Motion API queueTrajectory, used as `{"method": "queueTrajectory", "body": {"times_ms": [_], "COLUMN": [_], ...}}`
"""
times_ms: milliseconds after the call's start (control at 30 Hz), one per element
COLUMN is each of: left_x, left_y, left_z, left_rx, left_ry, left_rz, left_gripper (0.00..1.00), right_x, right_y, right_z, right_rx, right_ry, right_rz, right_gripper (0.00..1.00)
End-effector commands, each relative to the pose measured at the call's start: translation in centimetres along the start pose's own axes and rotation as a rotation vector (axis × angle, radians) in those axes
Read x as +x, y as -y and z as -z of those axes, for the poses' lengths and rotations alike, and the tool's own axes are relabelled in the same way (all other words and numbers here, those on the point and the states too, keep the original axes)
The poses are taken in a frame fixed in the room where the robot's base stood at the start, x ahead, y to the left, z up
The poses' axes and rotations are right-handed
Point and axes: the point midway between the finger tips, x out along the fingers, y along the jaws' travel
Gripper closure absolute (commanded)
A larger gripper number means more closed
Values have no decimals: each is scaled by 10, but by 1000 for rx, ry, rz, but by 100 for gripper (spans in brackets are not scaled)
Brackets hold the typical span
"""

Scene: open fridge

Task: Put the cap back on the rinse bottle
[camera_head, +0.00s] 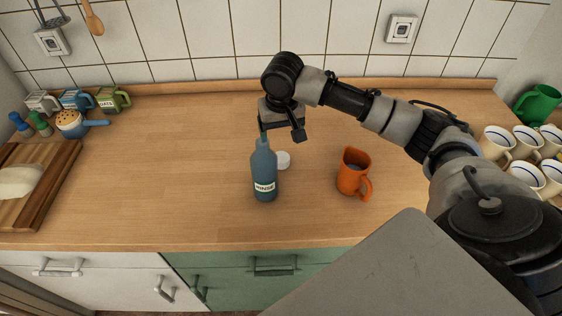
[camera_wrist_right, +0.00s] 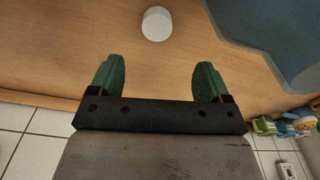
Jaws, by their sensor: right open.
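The blue rinse bottle (camera_head: 264,172) stands upright on the wooden counter, its label facing me. A round white cap (camera_head: 283,160) lies on the counter just behind and to the right of the bottle. My right gripper (camera_head: 281,131) is open and empty, above the counter behind the bottle's neck. In the right wrist view, the cap (camera_wrist_right: 156,23) lies beyond the gap between the green fingertips (camera_wrist_right: 160,76). The blue bottle (camera_wrist_right: 290,30) fills that view's upper right corner. The bottle's mouth is partly confused with the gripper in the head view. My left gripper is not in view.
An orange pitcher (camera_head: 353,175) stands right of the bottle. Several white cups (camera_head: 497,141) and a green mug (camera_head: 538,104) are at the far right. A cutting board (camera_head: 55,180) and mugs (camera_head: 112,98) are at the left. The counter left of the bottle is clear.

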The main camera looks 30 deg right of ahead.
Motion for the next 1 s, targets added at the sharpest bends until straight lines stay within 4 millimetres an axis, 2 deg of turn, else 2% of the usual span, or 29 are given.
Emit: {"method": "queueTrajectory", "body": {"times_ms": [167,433,600,900,1000], "left_x": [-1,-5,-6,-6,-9], "left_y": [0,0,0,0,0], "left_z": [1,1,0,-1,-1], "left_rx": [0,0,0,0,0], "left_ry": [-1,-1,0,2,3], "left_rz": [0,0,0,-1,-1], "left_gripper": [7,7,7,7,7], "right_x": [2,40,55,56,62], "right_y": [0,0,0,0,-2], "right_z": [0,0,0,0,0], "right_rx": [0,2,0,0,0], "right_ry": [1,4,0,0,2], "right_rz": [0,-2,0,0,-1], "right_gripper": [22,22,22,22,22]}}
